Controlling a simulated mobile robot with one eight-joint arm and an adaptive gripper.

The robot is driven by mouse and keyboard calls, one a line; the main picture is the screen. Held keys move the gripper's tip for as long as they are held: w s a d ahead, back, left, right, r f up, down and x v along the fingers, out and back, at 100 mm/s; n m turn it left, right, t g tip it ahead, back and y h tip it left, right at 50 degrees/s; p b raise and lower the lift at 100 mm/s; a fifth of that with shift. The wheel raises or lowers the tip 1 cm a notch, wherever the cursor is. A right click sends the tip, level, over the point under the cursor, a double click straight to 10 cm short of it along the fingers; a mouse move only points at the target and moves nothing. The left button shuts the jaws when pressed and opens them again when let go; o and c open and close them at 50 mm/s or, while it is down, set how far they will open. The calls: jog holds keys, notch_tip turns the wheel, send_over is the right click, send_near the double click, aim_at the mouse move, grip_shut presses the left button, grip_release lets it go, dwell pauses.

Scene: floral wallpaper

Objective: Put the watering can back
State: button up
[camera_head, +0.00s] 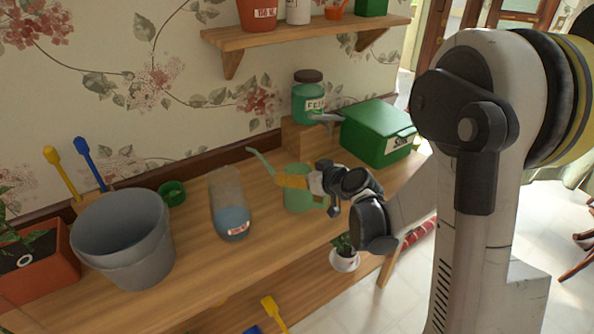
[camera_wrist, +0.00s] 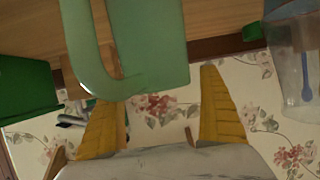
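The light green watering can (camera_head: 298,200) appears to stand upright on the wooden table, with its thin spout (camera_head: 261,161) pointing up and left. My gripper (camera_head: 291,181), with yellow fingers, is at the can's upper part and hides some of it. In the wrist view the can (camera_wrist: 155,40) fills the upper middle, its looped handle at the left. The fingers of my gripper (camera_wrist: 158,88) are spread apart there. A gap shows between the right finger and the can; contact at the left finger is unclear.
A grey bucket (camera_head: 125,245), clear bottle (camera_head: 228,205) and small green cup (camera_head: 172,193) stand left of the can. A green box (camera_head: 375,133) and a jar on a wooden block (camera_head: 308,135) are behind and right. A wall shelf (camera_head: 300,34) hangs above.

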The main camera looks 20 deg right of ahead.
jog(key=shift+s+d+r+p, duration=0.1)
jog(key=shift+s+r+p, duration=0.1)
jog(key=shift+r+p, duration=0.15)
jog(key=s+r+m+g+h+p, duration=0.1)
jog(key=s+r+g, duration=0.1)
jog(key=s, duration=0.8)
jog(key=s+r+m+g+h+p, duration=0.1)
jog(key=s+r, duration=0.3)
jog(key=s, duration=0.5)
jog(key=s+r+m+g+h+p, duration=0.1)
jog(key=s+r+m+g+h, duration=0.1)
jog(key=s, duration=0.8)
jog(key=shift+s+r+g+h, duration=0.3)
jog(key=shift+s+r+h, duration=0.1)
jog(key=shift+r, duration=0.15)
jog(key=shift+w+a, duration=0.1)
jog(key=shift+a, duration=0.1)
